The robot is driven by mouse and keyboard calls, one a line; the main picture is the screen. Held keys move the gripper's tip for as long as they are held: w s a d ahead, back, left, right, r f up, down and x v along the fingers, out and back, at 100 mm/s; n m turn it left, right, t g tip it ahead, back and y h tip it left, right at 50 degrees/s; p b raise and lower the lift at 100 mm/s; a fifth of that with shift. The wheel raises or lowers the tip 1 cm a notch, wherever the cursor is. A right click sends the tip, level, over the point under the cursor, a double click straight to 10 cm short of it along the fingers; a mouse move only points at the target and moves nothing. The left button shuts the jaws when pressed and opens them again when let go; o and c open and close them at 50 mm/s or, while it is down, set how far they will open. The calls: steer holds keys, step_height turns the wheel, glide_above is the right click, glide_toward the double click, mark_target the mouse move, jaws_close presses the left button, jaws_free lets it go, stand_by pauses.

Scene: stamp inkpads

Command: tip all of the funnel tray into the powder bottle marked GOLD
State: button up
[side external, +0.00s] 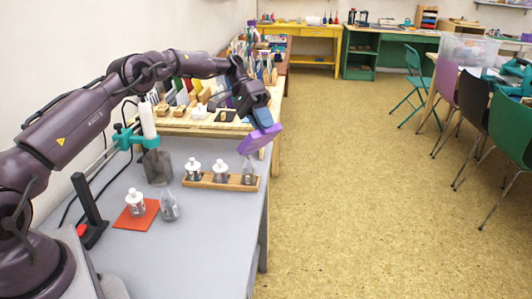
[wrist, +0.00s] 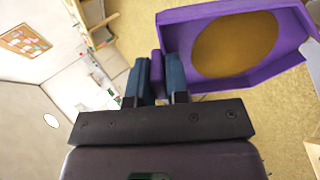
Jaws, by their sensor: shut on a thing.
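My gripper (side external: 263,120) is shut on the handle of the purple funnel tray (side external: 260,138). It holds the tray tilted in the air, above the right end of a wooden rack (side external: 222,184). In the wrist view the blue fingers (wrist: 158,78) pinch the handle, and a round gold patch of powder (wrist: 235,44) covers much of the floor of the tray (wrist: 178,62). A clear uncapped bottle (side external: 249,176) stands in the rack below the tray, with two white-topped bottles (side external: 193,172) (side external: 220,173) to its left. Bottle labels are too small to read.
Another white-topped bottle (side external: 135,202) stands on a red mat (side external: 147,217), with a clear uncapped bottle (side external: 169,206) beside it. A grey container (side external: 157,167) and a teal-clamped stand (side external: 127,137) are behind. The grey table's right edge is close to the rack.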

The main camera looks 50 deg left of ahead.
steer(key=shift+a+r+h, duration=0.15)
steer(key=shift+a+h, duration=0.15)
steer(key=shift+a, duration=0.1)
steer(key=shift+a+r+h, duration=0.25)
steer(key=shift+a+h, duration=0.15)
steer(key=shift+a, duration=0.1)
steer(key=shift+w+a+h, duration=0.1)
steer(key=shift+a+h, duration=0.15)
steer(key=shift+h, duration=0.05)
steer(key=shift+a+r, duration=0.15)
steer(key=shift+a, duration=0.05)
stand_by(0.5)
stand_by(1.8)
